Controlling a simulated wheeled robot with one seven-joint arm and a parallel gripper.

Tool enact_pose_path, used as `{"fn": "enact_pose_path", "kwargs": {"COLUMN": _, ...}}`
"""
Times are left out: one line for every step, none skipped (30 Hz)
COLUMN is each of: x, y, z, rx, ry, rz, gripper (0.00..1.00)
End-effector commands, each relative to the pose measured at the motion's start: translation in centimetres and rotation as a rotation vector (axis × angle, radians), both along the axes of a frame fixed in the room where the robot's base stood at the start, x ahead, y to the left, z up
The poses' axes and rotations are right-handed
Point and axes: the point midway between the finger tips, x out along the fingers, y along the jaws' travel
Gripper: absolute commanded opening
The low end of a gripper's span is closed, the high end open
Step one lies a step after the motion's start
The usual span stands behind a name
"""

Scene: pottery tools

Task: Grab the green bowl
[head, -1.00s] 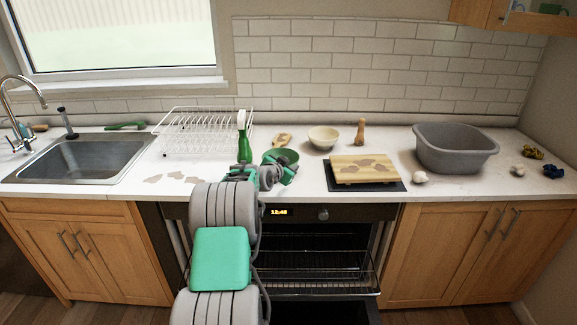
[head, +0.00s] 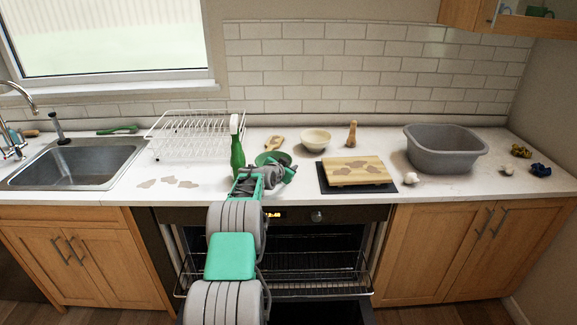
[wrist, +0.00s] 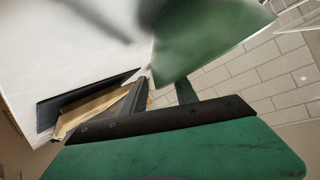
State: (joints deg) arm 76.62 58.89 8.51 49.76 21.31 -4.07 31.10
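The green bowl (head: 273,157) stands on the white counter, left of and in front of a cream bowl. My wrist and gripper hide its front part in the head view. In the wrist view the green bowl (wrist: 205,45) fills the upper middle, very close, with its edge at the fingers. My gripper (wrist: 165,85) has its two fingers apart, and the bowl covers the tip of the right one. I cannot tell whether either finger touches the bowl.
A green spray bottle (head: 237,155) stands just left of my wrist. The cream bowl (head: 315,139), a cutting board (head: 357,173) on a dark mat and a grey basin (head: 445,155) are to the right. A white dish rack (head: 190,137) is behind left. The oven door is open below.

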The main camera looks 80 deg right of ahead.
Motion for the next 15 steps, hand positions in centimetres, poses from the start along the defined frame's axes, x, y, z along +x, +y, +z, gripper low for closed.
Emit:
{"fn": "enact_pose_path", "kwargs": {"x": 0.00, "y": 0.01, "z": 0.00, "rx": 0.000, "ry": 0.000, "rz": 0.000, "gripper": 0.35}}
{"fn": "enact_pose_path", "kwargs": {"x": 0.00, "y": 0.01, "z": 0.00, "rx": 0.000, "ry": 0.000, "rz": 0.000, "gripper": 0.35}}
{"fn": "enact_pose_path", "kwargs": {"x": -0.01, "y": 0.01, "z": 0.01, "rx": 0.000, "ry": 0.000, "rz": 0.000, "gripper": 0.34}}
{"fn": "enact_pose_path", "kwargs": {"x": 0.00, "y": 0.02, "z": 0.02, "rx": 0.000, "ry": 0.000, "rz": 0.000, "gripper": 0.32}}
{"fn": "enact_pose_path", "kwargs": {"x": -0.01, "y": 0.02, "z": 0.01, "rx": 0.000, "ry": 0.000, "rz": 0.000, "gripper": 0.29}}
{"fn": "enact_pose_path", "kwargs": {"x": -0.01, "y": 0.02, "z": 0.01, "rx": 0.000, "ry": 0.000, "rz": 0.000, "gripper": 0.26}}
{"fn": "enact_pose_path", "kwargs": {"x": -0.01, "y": 0.02, "z": 0.01, "rx": 0.000, "ry": 0.000, "rz": 0.000, "gripper": 0.24}}
{"fn": "enact_pose_path", "kwargs": {"x": -0.01, "y": 0.02, "z": 0.01, "rx": 0.000, "ry": 0.000, "rz": 0.000, "gripper": 0.21}}
{"fn": "enact_pose_path", "kwargs": {"x": -0.01, "y": 0.03, "z": 0.02, "rx": 0.000, "ry": 0.000, "rz": 0.000, "gripper": 0.18}}
{"fn": "enact_pose_path", "kwargs": {"x": -0.01, "y": 0.03, "z": 0.02, "rx": 0.000, "ry": 0.000, "rz": 0.000, "gripper": 0.15}}
{"fn": "enact_pose_path", "kwargs": {"x": -0.01, "y": 0.02, "z": 0.02, "rx": 0.000, "ry": 0.000, "rz": 0.000, "gripper": 0.13}}
{"fn": "enact_pose_path", "kwargs": {"x": -0.01, "y": 0.02, "z": 0.02, "rx": 0.000, "ry": 0.000, "rz": 0.000, "gripper": 0.10}}
{"fn": "enact_pose_path", "kwargs": {"x": -0.01, "y": 0.02, "z": 0.02, "rx": 0.000, "ry": 0.000, "rz": 0.000, "gripper": 0.07}}
{"fn": "enact_pose_path", "kwargs": {"x": -0.02, "y": 0.03, "z": 0.02, "rx": 0.000, "ry": 0.000, "rz": 0.000, "gripper": 0.05}}
{"fn": "enact_pose_path", "kwargs": {"x": -0.02, "y": 0.03, "z": 0.02, "rx": 0.000, "ry": 0.000, "rz": 0.000, "gripper": 0.02}}
